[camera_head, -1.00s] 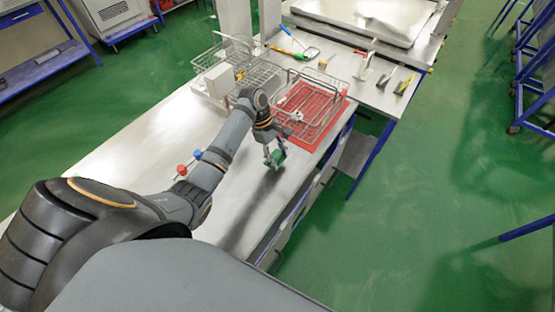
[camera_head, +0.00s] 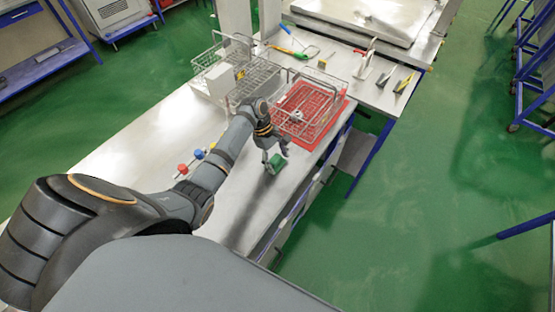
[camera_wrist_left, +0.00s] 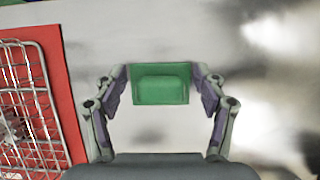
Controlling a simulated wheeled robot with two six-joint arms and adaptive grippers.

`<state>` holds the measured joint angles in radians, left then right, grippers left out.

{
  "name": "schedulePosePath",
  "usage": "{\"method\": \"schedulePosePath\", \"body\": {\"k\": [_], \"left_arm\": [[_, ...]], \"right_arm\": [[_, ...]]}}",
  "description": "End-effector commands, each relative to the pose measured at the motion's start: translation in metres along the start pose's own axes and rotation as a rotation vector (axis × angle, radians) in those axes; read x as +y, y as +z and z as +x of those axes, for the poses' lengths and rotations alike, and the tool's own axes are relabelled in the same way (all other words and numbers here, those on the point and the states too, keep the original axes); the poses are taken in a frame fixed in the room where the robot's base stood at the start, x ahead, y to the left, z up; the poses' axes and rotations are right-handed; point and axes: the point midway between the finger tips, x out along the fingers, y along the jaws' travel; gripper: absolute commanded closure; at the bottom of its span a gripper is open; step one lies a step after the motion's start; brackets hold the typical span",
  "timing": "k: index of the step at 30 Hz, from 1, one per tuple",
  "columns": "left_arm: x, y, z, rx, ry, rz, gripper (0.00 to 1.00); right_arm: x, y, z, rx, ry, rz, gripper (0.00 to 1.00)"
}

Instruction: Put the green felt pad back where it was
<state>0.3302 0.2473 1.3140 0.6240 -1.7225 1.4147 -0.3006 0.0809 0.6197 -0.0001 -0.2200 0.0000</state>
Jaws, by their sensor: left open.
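The green felt pad (camera_head: 277,164) is a small green block at the bare front part of the steel table, right below my left gripper (camera_head: 273,153). In the left wrist view the pad (camera_wrist_left: 161,85) sits between the two fingers of the gripper (camera_wrist_left: 161,92), with a narrow gap on each side. The gripper is open and seems not to touch the pad. Whether the pad rests fully on the table is hard to tell. My right gripper is not in view.
A wire basket (camera_head: 318,92) stands on a red mat (camera_head: 338,118) just beyond the gripper. Another wire basket (camera_head: 258,78) is behind it to the left. Red and blue knobs (camera_head: 190,161) are at left. The steel table (camera_head: 150,130) is bare around the pad.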

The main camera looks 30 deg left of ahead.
Motion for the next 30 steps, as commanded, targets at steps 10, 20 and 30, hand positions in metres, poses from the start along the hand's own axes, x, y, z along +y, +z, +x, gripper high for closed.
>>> {"method": "schedulePosePath", "body": {"k": [10, 20, 30], "left_arm": [[0.001, -0.002, -0.060, 0.005, 0.005, 0.002, 0.29], [0.001, 0.000, -0.117, 0.001, 0.002, -0.001, 0.29], [0.000, 0.001, -0.123, 0.000, 0.000, 0.000, 0.29]], "right_arm": [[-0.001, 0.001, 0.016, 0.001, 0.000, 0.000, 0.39], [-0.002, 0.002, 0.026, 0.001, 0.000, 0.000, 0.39], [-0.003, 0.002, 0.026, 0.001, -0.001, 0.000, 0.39]]}}
